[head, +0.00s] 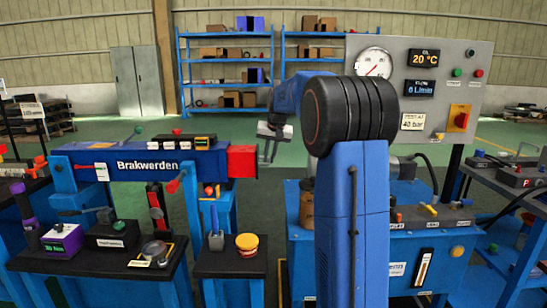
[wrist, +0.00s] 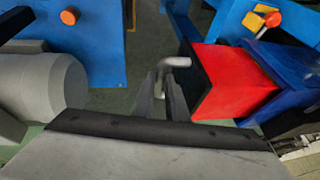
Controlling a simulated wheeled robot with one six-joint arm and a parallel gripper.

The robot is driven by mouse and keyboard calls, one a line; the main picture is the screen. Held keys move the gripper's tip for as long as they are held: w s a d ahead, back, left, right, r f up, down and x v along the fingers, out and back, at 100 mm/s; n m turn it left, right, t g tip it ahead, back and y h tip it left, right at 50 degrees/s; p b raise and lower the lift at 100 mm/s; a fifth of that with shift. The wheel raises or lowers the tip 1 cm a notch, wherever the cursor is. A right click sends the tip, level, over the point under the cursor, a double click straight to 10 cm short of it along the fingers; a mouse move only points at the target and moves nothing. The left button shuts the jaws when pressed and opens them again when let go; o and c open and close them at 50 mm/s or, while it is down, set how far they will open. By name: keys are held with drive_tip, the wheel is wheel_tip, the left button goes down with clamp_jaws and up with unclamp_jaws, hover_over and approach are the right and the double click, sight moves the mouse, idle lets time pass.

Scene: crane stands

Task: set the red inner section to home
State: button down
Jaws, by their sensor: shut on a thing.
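The red inner section (head: 242,162) sticks a short way out of the right end of the blue boom (head: 135,164) marked "Brakwerden". In the wrist view the red section (wrist: 235,80) shows to the right of my fingers, with a dark end face towards them, and runs into the blue boom (wrist: 285,70). My gripper (head: 267,152) hangs just right of the red end in the head view. In the wrist view my gripper (wrist: 162,90) is shut on a pale grey bent handle (wrist: 174,62). Whether the handle joins the red section is hidden.
A yellow and red knob (head: 247,245) sits on a black stand below. A blue bench (head: 400,260) with a gauge panel (head: 410,130) is at the right. A grey cylinder (wrist: 35,85) lies left of my fingers. Open green floor shows behind the boom.

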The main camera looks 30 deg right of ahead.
sight(247, 150)
drive_tip(key=w+a, duration=0.1)
drive_tip(key=a, duration=0.1)
drive_tip(key=w+a, duration=0.2)
drive_tip(key=a, duration=0.1)
drive_tip(key=w+a, duration=0.2)
drive_tip(key=shift+a+r, duration=0.1)
drive_tip(key=shift+a, duration=0.15)
drive_tip(key=c, duration=1.8)
unclamp_jaws()
drive_tip(key=shift+w+a, duration=0.15)
drive_tip(key=shift+o, duration=0.2)
drive_tip(key=shift+r, duration=0.15)
drive_tip(key=v, duration=1.7)
